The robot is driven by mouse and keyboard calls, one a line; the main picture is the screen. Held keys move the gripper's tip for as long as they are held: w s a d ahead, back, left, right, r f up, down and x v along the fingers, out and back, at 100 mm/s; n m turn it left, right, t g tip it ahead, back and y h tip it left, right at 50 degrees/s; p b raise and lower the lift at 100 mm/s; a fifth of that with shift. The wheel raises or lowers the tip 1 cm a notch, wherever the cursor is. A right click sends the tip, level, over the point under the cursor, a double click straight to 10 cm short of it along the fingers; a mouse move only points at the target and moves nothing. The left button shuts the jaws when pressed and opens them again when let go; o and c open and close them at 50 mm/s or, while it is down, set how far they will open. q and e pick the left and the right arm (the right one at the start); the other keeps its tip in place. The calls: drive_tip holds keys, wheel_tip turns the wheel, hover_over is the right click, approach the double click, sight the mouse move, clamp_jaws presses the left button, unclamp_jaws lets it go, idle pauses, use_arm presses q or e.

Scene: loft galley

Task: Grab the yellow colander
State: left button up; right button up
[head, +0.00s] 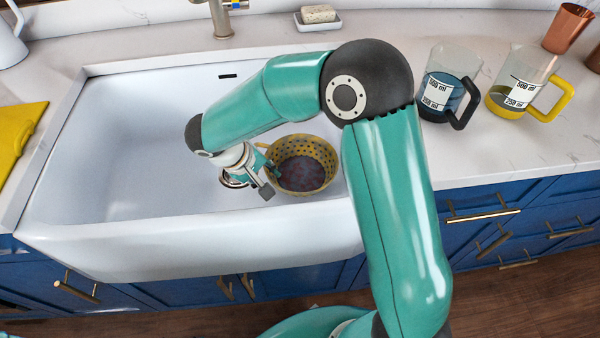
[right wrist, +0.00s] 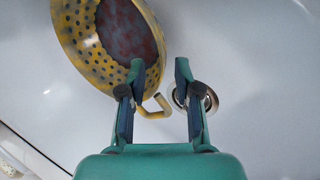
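The yellow colander (head: 322,151) sits in the white sink near its right end. It has dark holes and a dark reddish-purple patch inside at the bottom. In the right wrist view the colander (right wrist: 80,55) fills the upper left, and its yellow loop handle (right wrist: 153,108) shows in the gap between my fingers. My right gripper (head: 270,181) is at the colander's left side. In the right wrist view my right gripper (right wrist: 160,70) is open, its two fingers apart with nothing clamped. I cannot tell how far below the fingertips the handle lies. My left gripper is not in view.
The sink (head: 110,150) is otherwise open to the left, with a drain (right wrist: 205,100) beside the handle. Two measuring jugs (head: 449,85) (head: 522,82) stand on the right counter. A soap dish (head: 318,20) and tap (head: 221,18) are behind. A yellow cloth (head: 18,135) lies left.

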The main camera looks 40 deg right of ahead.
sight(277, 183)
drive_tip(key=shift+x, duration=3.4)
drive_tip(key=shift+c, duration=0.2)
clamp_jaws()
